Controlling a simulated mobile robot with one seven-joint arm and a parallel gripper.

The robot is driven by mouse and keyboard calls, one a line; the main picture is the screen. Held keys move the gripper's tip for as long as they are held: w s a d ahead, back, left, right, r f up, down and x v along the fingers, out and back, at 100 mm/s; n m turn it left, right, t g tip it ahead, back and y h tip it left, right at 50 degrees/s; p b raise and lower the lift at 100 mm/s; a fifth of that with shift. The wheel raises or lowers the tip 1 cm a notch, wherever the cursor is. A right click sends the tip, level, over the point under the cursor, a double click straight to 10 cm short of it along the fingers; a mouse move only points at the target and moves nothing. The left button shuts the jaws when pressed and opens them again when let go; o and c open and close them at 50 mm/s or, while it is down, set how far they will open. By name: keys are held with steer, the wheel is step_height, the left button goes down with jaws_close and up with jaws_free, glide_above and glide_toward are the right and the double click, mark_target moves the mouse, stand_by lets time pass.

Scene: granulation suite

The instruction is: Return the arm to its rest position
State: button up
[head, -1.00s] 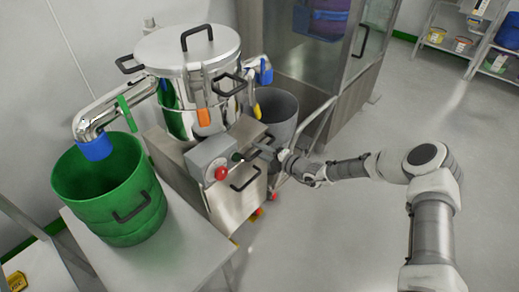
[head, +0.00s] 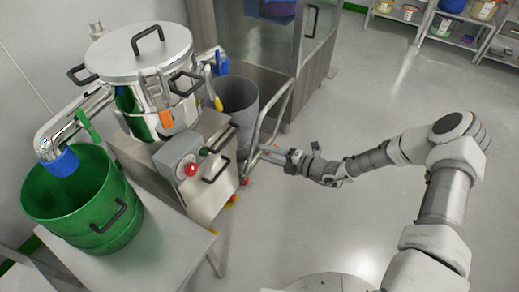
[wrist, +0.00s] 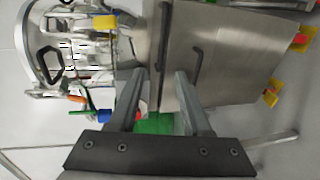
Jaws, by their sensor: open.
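My arm reaches in from the right in the head view. My gripper (head: 276,158) is at its end, beside the metal push handle of the machine cart, above the floor. The wrist view shows its two fingers (wrist: 158,75) spread apart with nothing held between them. The steel machine with its grey control box (head: 180,155) and red button (head: 191,169) stands to the left of the gripper. In the wrist view the machine's steel cabinet (wrist: 225,60) lies beyond the fingers. Whether the gripper touches the push handle I cannot tell.
A lidded steel pot (head: 138,52) tops the machine. A green bucket (head: 80,200) stands on a table (head: 165,250) at left. A grey bin (head: 238,96) and a steel cabinet (head: 318,50) are behind. Shelves (head: 440,38) stand at the back right. Open floor lies around my arm.

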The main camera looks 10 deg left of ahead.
stand_by(0.5)
steer(key=s+d+r+n+g+h, duration=0.3)
steer(key=s+r+n, duration=0.2)
steer(key=r+n, duration=0.5)
steer(key=s+d+r+n+g+h, duration=0.4)
steer(key=r+n, duration=0.4)
steer(key=n, duration=0.5)
steer(key=s+d+r+n+t+h, duration=0.7)
steer(key=s+d+r+n+h, duration=0.1)
steer(key=s+d+r+n, duration=0.8)
step_height(320, 180, up, 19)
steer(key=s+n+p, duration=0.1)
steer(key=p, duration=1.6)
steer(key=shift+s+a, duration=0.2)
steer(key=shift+s, duration=0.1)
steer(key=shift+a+f, duration=0.15)
steer(key=shift+f, duration=0.05)
